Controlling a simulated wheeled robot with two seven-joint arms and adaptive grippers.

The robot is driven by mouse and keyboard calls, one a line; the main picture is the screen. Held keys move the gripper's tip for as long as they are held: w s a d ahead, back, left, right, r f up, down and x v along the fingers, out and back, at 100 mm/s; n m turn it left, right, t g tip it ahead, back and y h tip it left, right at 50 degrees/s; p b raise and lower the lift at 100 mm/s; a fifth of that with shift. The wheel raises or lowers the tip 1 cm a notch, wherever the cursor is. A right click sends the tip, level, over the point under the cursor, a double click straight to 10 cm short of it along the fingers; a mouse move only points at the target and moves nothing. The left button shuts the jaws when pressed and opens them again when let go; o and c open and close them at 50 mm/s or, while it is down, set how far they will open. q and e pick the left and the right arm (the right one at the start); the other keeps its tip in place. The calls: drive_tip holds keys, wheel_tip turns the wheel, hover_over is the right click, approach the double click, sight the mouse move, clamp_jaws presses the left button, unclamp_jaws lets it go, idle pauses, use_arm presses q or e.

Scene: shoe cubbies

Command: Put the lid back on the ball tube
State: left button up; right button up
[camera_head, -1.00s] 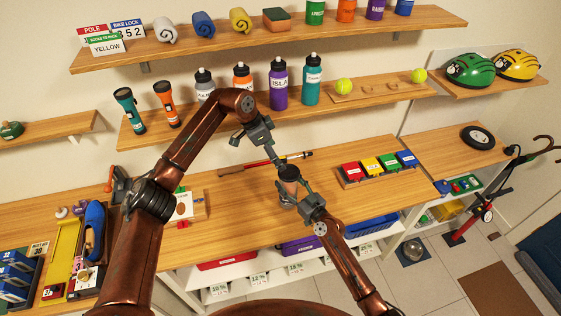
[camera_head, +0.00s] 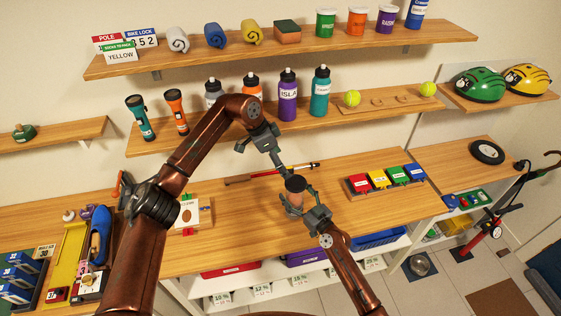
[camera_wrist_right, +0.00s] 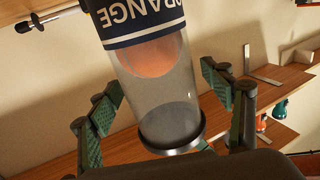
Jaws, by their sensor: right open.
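The ball tube (camera_head: 294,201) is upright on the wooden counter in the head view. In the right wrist view the clear tube (camera_wrist_right: 160,95) shows an orange ball (camera_wrist_right: 150,58), a dark blue ORANGE label and a dark rimmed end. I cannot tell whether that end carries the lid. My right gripper (camera_head: 302,201) is open, its fingers on either side of the tube; in the wrist view (camera_wrist_right: 165,110) gaps show between fingers and tube. My left gripper (camera_head: 264,158) is above and left of the tube's top; whether it holds anything is unclear.
A red stick-like tool (camera_head: 275,174) lies on the counter behind the tube. Coloured boxes (camera_head: 378,179) sit on a tray to the right. Shelves above hold bottles (camera_head: 288,98) and torches (camera_head: 177,112).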

drive_tip(key=shift+d, duration=0.1)
drive_tip(key=shift+s+d+f, duration=0.1)
drive_tip(key=shift+s+d, duration=0.1)
drive_tip(key=shift+s, duration=0.1)
drive_tip(key=v, duration=1.1)
